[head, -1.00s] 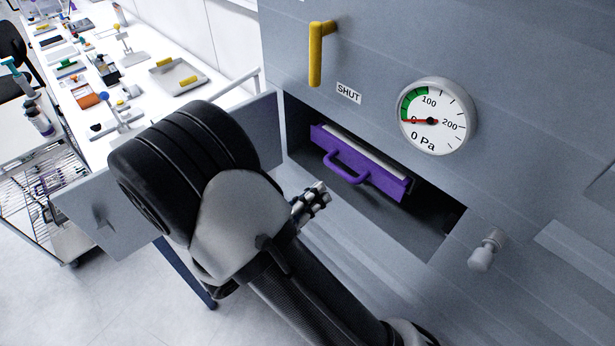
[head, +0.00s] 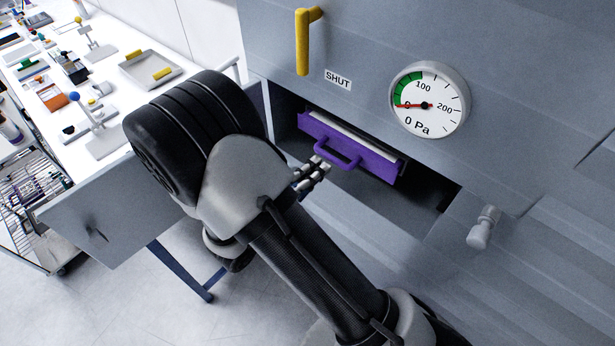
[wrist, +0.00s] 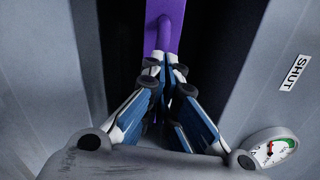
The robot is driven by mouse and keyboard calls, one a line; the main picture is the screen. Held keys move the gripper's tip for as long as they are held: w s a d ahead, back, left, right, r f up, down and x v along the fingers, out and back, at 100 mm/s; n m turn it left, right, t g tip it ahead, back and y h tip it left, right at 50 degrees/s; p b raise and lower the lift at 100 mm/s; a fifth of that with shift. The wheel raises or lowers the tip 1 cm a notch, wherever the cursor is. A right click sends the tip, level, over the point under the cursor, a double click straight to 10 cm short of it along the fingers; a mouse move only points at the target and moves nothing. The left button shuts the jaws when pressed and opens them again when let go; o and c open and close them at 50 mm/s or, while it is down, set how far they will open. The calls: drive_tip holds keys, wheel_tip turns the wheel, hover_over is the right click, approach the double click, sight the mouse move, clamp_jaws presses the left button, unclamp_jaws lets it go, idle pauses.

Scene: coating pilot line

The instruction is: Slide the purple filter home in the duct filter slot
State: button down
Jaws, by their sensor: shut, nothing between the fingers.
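The purple filter (head: 365,160) sits inside the dark duct filter slot (head: 425,205), its front face and loop handle towards me. A pale filter edge shows along its top. My gripper (head: 318,170) is at the slot opening, at the left part of the filter handle. In the wrist view the closed fingertips (wrist: 164,68) point at the purple filter (wrist: 175,12) and lie at its handle; whether they touch it I cannot tell. Nothing is held between the fingers. The filter's back and the slot's depth are hidden.
The slot's grey door (head: 110,215) hangs open to the left. A yellow lever (head: 303,45) stands above, by a SHUT label (head: 338,80). The gauge (head: 429,101) reads about 0 Pa. A grey knob (head: 484,228) sits lower right. A white bench (head: 110,140) is at left.

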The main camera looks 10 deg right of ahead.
sight(328, 157)
drive_tip(key=shift+w+d, duration=0.3)
drive_tip(key=shift+d, duration=0.1)
drive_tip(key=shift+p+x, duration=0.5)
drive_tip(key=shift+x, duration=1.15)
drive_tip(key=shift+a, duration=0.1)
drive_tip(key=v, duration=1.5)
drive_tip(key=s+d+r+m+g+y+b, duration=0.2)
drive_tip(key=s+d+m+g, duration=0.3)
drive_tip(key=m, duration=0.5)
drive_tip(key=s+d+r+m+g+y+b, duration=0.2)
drive_tip(key=s+d+m+g, duration=0.2)
drive_tip(key=d+m+g, duration=0.45)
drive_tip(key=s+a+r+m+t+y+b, duration=0.1)
drive_tip(key=m+t+y, duration=0.3)
drive_tip(key=m, duration=0.7)
drive_tip(key=s+a+r+m+t+y+b, duration=0.1)
drive_tip(key=m+y, duration=0.5)
drive_tip(key=m, duration=0.6)
drive_tip(key=s+a+t+b, duration=0.1)
drive_tip(key=s+t+b, duration=0.1)
drive_tip(key=s, duration=0.1)
drive_tip(key=shift+s+a+r+t+y, duration=0.25)
drive_tip(key=shift+a+r+t+y, duration=0.05)
drive_tip(key=shift+a+t, duration=0.05)
